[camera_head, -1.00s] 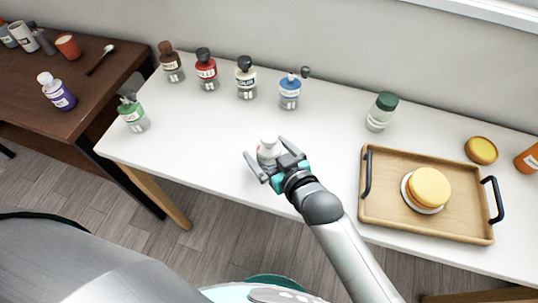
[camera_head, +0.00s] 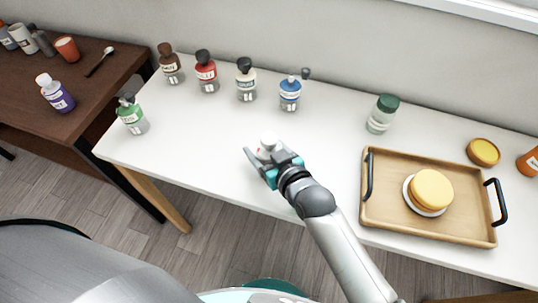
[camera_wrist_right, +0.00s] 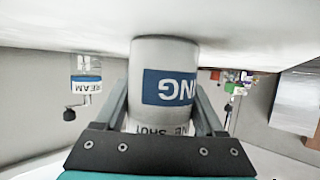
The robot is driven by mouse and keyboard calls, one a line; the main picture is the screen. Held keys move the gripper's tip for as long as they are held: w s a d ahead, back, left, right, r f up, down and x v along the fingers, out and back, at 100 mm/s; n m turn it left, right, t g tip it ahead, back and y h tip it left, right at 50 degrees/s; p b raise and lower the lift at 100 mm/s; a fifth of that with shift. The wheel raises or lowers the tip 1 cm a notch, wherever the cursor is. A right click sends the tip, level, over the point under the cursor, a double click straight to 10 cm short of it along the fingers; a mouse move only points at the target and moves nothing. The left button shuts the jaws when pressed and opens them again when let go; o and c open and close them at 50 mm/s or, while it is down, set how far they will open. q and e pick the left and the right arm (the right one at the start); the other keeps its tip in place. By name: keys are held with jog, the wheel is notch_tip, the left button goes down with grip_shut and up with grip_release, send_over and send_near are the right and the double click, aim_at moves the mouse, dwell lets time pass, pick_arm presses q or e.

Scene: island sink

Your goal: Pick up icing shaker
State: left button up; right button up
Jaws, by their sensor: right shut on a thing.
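The icing shaker (camera_head: 267,142) is a small white container standing near the front middle of the white table. In the right wrist view the shaker (camera_wrist_right: 163,65) fills the middle, upside down in the picture, with part of a blue label reading "NG". My right gripper (camera_head: 268,158) is shut on it, with a finger on each side. The shaker's lower part is hidden by the gripper in the head view. It appears to rest on the table top. My left gripper is not in view.
A wooden tray (camera_head: 385,225) with black handles holds a yellow cake (camera_head: 431,189) at right. Several bottles line the back, including a blue one (camera_head: 290,95) and a green-capped jar (camera_head: 382,114). A green-labelled bottle (camera_head: 132,118) stands at left. The table around the shaker is clear.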

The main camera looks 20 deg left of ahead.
jog(key=c, duration=0.5)
jog(key=shift+o, duration=0.2)
